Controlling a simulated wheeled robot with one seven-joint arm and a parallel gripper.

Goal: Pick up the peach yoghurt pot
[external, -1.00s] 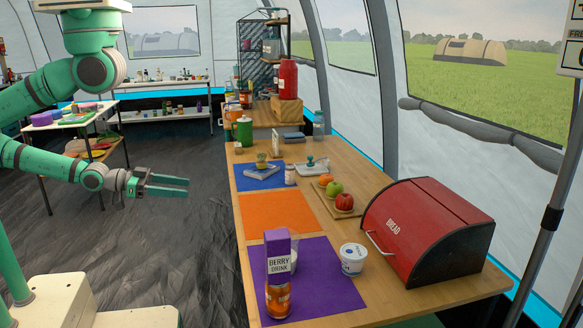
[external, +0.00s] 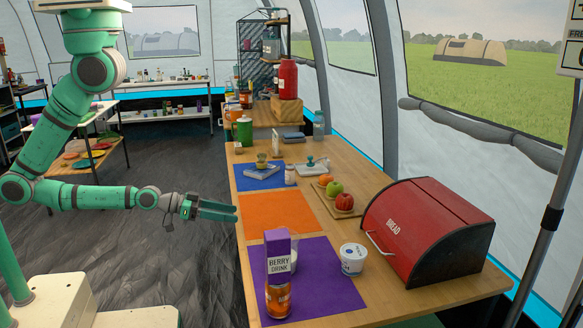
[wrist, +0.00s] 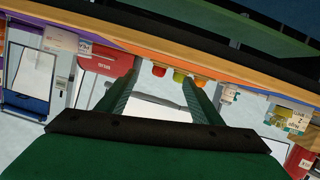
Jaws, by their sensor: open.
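A white pot (external: 353,259) with a blue label stands on the counter between the purple mat and the bread bin. A second white pot (external: 294,254) is mostly hidden behind the purple berry drink carton (external: 278,256). I cannot read which one is peach. In the wrist view a white pot (wrist: 85,47) shows beside the red bread bin. My gripper (external: 236,212) is open and empty, at the counter's left edge by the orange mat, apart from both pots. Its two fingers also show in the wrist view (wrist: 163,76).
The red bread bin (external: 428,232) stands at the right. Fruit on a board (external: 349,213) lies beyond the mats. The orange mat (external: 275,213) is clear.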

